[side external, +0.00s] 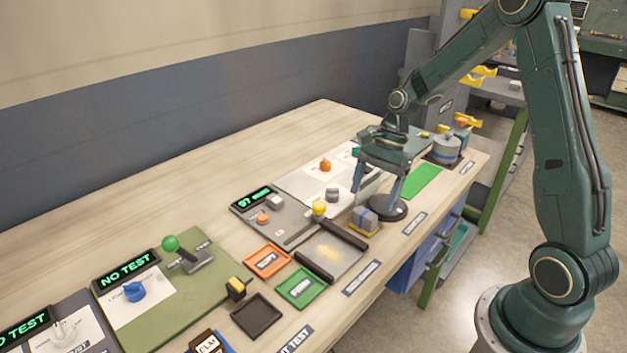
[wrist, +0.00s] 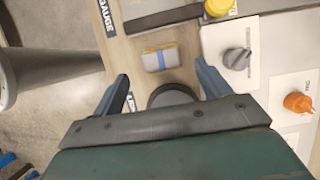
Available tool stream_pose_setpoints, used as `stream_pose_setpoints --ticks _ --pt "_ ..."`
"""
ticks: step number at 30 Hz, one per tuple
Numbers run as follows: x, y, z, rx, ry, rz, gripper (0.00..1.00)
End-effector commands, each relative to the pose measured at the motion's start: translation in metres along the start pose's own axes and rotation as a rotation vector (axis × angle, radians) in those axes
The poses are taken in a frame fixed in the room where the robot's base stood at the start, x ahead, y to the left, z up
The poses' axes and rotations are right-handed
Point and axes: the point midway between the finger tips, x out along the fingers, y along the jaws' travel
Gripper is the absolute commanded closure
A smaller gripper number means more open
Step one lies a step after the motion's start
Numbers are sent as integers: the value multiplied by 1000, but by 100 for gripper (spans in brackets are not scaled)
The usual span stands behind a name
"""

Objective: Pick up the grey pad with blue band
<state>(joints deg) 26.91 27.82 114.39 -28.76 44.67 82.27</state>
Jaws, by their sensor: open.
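The grey pad with blue band (side external: 365,217) sits on a yellow base near the front edge of the bench. In the wrist view the pad (wrist: 160,59) lies just beyond the fingertips, between their lines, with its blue band across its middle. My gripper (side external: 375,194) is open and empty, pointing down above the bench just behind and right of the pad. In the wrist view its two fingers (wrist: 162,72) are spread wide, with no contact with the pad visible.
A dark round disc (side external: 391,210) lies right beside the pad, under my gripper. A dark bar (side external: 345,235) lies left of the pad. A grey knob-like piece (wrist: 237,58) and a yellow piece (side external: 319,208) stand nearby. A green panel (side external: 421,182) lies to the right.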

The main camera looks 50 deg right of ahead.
Motion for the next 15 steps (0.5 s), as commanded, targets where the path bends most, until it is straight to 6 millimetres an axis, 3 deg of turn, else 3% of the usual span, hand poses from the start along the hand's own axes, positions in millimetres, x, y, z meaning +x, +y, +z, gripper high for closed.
stream_pose_setpoints --ticks 15 --pt "18 0 0 0 0 3 24"
